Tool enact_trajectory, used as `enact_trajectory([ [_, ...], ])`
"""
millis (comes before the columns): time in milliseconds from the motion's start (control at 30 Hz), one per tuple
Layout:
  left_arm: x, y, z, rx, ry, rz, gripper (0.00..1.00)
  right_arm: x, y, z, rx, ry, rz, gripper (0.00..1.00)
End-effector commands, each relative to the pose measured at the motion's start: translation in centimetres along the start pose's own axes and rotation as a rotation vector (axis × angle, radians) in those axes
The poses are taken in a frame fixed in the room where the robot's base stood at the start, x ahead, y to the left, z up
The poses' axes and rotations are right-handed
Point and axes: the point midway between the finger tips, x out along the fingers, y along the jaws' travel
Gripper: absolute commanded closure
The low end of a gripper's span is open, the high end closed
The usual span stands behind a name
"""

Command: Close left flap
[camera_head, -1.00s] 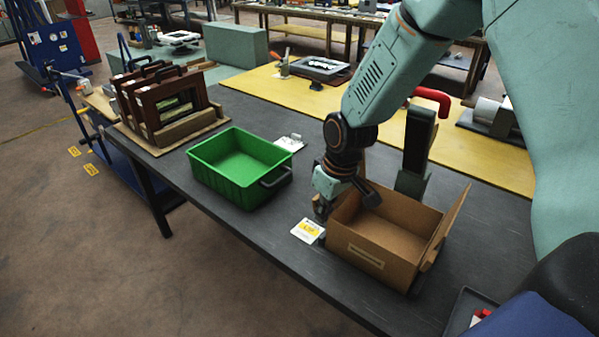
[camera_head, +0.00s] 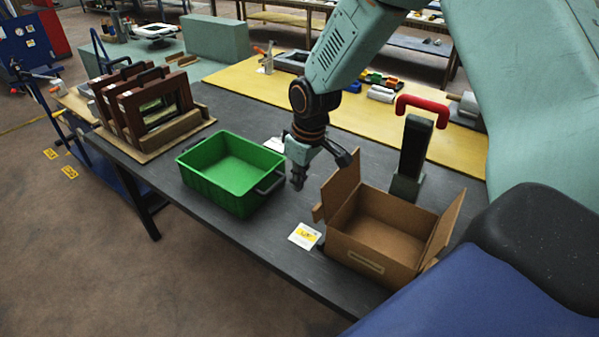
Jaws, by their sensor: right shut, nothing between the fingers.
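An open cardboard box (camera_head: 378,245) stands on the dark table near its front edge. Its left flap (camera_head: 341,191) stands up, roughly upright, at the left side. Its right flap (camera_head: 444,226) also stands up, leaning outward. A small piece of cardboard (camera_head: 317,212) sticks out at the box's left corner. My right gripper (camera_head: 298,183) comes down from the upper right arm. It is shut and empty, left of the left flap and apart from it, between the box and a green bin. My left gripper is not in view.
The green bin (camera_head: 190,182) stands left of my right gripper. A black device with a red handle (camera_head: 412,150) stands behind the box. A white and yellow card (camera_head: 305,236) lies in front left of the box. Brown frames (camera_head: 150,105) stand at the far left.

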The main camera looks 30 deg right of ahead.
Motion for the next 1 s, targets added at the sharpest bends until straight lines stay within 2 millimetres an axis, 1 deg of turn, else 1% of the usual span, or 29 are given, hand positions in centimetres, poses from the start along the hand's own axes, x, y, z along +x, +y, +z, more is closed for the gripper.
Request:
enact_trajectory([
  [33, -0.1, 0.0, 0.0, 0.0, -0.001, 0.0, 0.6, 1.0, 0.0, 0.1, -0.001, -0.003, 0.001, 1.0],
  [333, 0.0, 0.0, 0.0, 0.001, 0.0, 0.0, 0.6, 6.6, 0.1, -0.2, -0.002, -0.002, 0.001, 1.0],
  [400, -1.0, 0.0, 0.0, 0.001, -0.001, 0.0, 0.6, 5.6, 0.1, 0.7, 0.0, 0.0, -0.001, 1.0],
  [600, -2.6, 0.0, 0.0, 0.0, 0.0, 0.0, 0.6, 4.9, 0.2, 2.4, -0.001, 0.0, 0.001, 1.0],
  [800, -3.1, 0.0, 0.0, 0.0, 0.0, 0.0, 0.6, 4.8, 0.2, 3.2, -0.003, 0.001, 0.001, 1.0],
  [1000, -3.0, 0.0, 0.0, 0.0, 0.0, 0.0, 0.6, 4.9, 0.2, 3.3, -0.002, 0.001, 0.001, 1.0],
])
